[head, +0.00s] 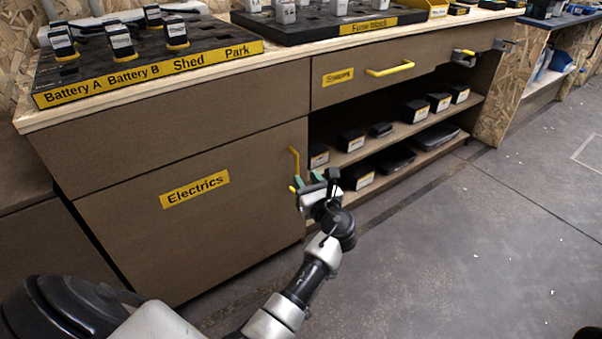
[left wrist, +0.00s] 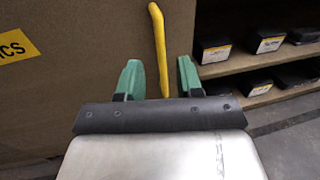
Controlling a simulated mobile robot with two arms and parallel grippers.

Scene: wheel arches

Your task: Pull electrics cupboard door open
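The electrics cupboard door (head: 215,215) is a brown panel with a yellow "Electrics" label, and it is shut. Its yellow vertical handle (head: 294,163) is near the door's right edge. In the left wrist view the handle (left wrist: 159,45) runs down between the green fingers of my left gripper (left wrist: 159,80). The fingers are apart, with a gap on each side of the handle. In the head view my left gripper (head: 316,186) is at the lower end of the handle. My right gripper is not in view.
Open shelves (head: 405,130) with several black boxes lie right of the door. A drawer with a yellow handle (head: 390,69) is above them. The worktop carries a labelled battery tray (head: 150,77). The grey floor (head: 480,240) in front is clear.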

